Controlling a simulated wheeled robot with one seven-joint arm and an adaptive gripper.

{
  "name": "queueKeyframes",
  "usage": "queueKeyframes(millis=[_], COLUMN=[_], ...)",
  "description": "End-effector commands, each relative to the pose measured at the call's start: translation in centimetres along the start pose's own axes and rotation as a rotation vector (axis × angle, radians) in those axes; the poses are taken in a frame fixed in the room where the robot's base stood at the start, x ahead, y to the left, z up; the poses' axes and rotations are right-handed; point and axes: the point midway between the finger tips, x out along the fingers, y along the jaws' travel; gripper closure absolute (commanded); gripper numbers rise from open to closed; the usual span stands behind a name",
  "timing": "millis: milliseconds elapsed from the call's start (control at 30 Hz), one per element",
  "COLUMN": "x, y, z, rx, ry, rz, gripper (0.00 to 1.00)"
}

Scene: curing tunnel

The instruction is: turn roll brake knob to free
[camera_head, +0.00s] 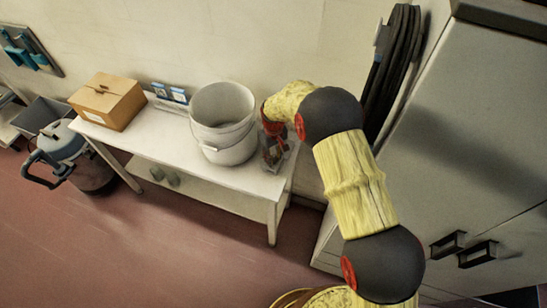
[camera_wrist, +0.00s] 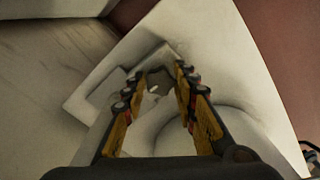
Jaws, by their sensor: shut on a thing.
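My gripper (camera_head: 273,147) reaches down at the right end of the white bench, just right of the white bucket. In the wrist view my gripper (camera_wrist: 164,75) has its two yellow-and-black fingers closed in around a small dark rounded piece, the roll brake knob (camera_wrist: 159,82), with a small pale mark beside it. The knob sits on a pale, box-like fixture (camera_wrist: 90,100) on the bench. The fingertips cover the knob's sides, and its setting cannot be read. In the head view my gripper hides the knob.
The white bench (camera_head: 225,176) also carries a bucket (camera_head: 228,150) and a cardboard box (camera_head: 107,103). A grey cabinet (camera_head: 480,150) stands at the right, and dark hoses (camera_head: 395,70) hang on the wall. A vacuum-like canister (camera_head: 85,165) stands at the left. The red floor in front is clear.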

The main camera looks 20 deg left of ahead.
Motion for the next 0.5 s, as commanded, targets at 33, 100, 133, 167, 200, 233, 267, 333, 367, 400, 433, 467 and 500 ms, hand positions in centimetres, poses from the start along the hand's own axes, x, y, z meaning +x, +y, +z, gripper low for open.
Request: queueKeyframes(millis=[33, 100, 133, 167, 200, 233, 267, 333, 367, 400, 433, 467, 500], x=[-0.08, -0.09, -0.10, -0.10, -0.11, -0.11, -0.11, -0.12, -0.12, -0.12, -0.12, -0.13, -0.13], y=[0.04, 0.05, 0.05, 0.05, 0.06, 0.06, 0.06, 0.06, 0.06, 0.06, 0.06, 0.06, 0.06], z=[-0.11, -0.12, -0.13, -0.13, -0.13, -0.13, -0.13, -0.14, -0.14, -0.14, -0.14, -0.14, -0.14], rx=[-0.015, -0.033, -0.040, -0.045, -0.052, -0.055, -0.057, -0.061, -0.062, -0.063, -0.063, -0.064, -0.064], ry=[0.003, 0.003, 0.003, 0.003, 0.003, 0.003, 0.003, 0.003, 0.003, 0.003, 0.003, 0.003, 0.003], rz=[0.001, 0.001, 0.001, 0.001, 0.001, 0.001, 0.001, 0.001, 0.001, 0.001, 0.001, 0.001, 0.001], gripper=[0.97, 0.97, 0.97, 0.97, 0.97, 0.97, 0.97, 0.97, 0.97, 0.97, 0.97, 0.97, 0.97])
